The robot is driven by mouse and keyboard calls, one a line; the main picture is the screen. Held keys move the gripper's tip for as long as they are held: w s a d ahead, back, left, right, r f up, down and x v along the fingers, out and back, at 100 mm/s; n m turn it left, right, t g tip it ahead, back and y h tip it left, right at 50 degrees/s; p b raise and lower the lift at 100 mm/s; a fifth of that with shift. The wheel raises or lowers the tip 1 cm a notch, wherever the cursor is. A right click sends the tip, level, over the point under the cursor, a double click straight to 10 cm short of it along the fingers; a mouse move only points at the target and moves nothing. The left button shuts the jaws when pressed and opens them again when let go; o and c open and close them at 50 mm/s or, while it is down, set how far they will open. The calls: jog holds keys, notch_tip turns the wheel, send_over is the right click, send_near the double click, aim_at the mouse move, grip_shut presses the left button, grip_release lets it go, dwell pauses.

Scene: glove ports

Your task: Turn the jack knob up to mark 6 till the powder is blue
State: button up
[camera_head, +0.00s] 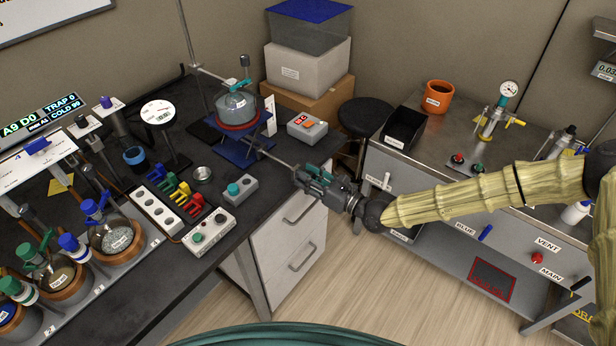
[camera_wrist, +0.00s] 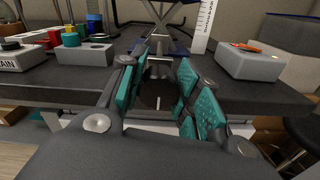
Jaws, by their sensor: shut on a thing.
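The blue lab jack (camera_head: 238,153) stands near the bench's right edge, with a glass vessel (camera_head: 236,108) in a reddish ring on top. I cannot make out the powder's colour. The jack's metal rod (camera_head: 275,159) reaches out toward the bench edge. My gripper (camera_head: 314,176) is at the rod's outer end, shut on the jack knob. In the wrist view the dark round knob (camera_wrist: 154,97) sits between the teal finger pads, partly hidden. A white mark scale (camera_wrist: 205,24) stands upright beside the jack; its numbers are too small to read.
A grey button box (camera_head: 307,127) is right of the jack. A box with a teal button (camera_head: 236,189) and a switch box (camera_head: 209,232) lie nearer on the bench. A black stool (camera_head: 364,114) stands in the gap before the steel bench (camera_head: 415,155). Drawers (camera_head: 297,215) sit below my gripper.

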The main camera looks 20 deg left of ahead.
jog(key=o, duration=1)
jog(key=shift+o, duration=0.2)
jog(key=v, duration=1.2)
